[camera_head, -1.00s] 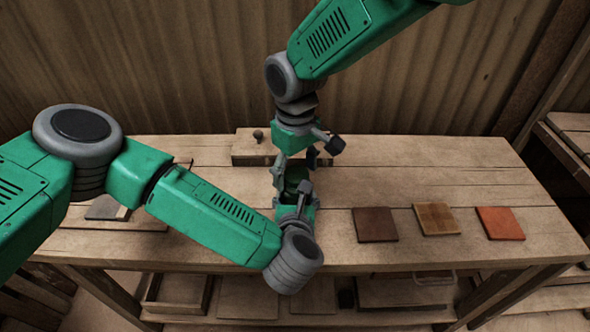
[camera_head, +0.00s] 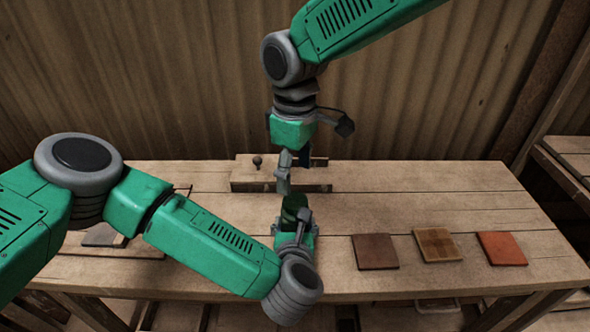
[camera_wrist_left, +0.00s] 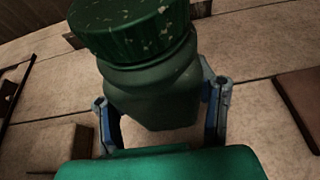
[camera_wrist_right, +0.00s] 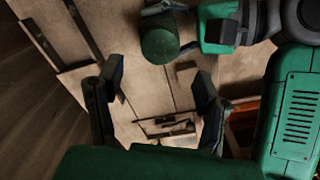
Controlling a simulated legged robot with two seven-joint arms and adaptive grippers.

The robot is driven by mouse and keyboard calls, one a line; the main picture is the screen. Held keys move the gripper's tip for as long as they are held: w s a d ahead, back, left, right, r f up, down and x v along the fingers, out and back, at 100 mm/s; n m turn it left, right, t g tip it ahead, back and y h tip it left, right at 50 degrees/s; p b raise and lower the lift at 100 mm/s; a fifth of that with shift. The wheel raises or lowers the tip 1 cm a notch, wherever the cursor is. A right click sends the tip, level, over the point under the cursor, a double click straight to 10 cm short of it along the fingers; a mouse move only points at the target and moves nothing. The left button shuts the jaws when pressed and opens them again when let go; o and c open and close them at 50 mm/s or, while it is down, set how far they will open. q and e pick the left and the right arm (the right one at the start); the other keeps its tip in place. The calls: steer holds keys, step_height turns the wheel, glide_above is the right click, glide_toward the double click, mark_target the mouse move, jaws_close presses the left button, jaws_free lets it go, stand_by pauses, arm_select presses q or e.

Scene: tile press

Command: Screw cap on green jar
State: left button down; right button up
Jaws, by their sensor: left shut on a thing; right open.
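The green jar (camera_head: 291,206) stands upright near the middle of the table. My left gripper (camera_wrist_left: 160,97) is shut around its body, with one finger on each side. A ribbed, speckled green cap (camera_wrist_left: 130,27) sits on top of the jar in the left wrist view. Its thread is hidden, so I cannot tell how tight it is. My right gripper (camera_head: 294,174) is above the jar, apart from it, open and empty. In the right wrist view the capped jar top (camera_wrist_right: 160,46) lies beyond the open fingers (camera_wrist_right: 158,84).
A wooden block with a dark knob (camera_head: 257,161) stands at the table's back, behind the jar. A grey piece (camera_head: 102,236) lies at the left. The right rear tabletop is clear.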

mark_target(295, 200)
steer(key=shift+r+n, duration=0.35)
steer(key=shift+n, duration=0.15)
steer(key=shift+f, duration=4.05)
steer(key=c, duration=1.2)
steer(key=o, duration=1.4)
steer(key=shift+c, duration=0.2)
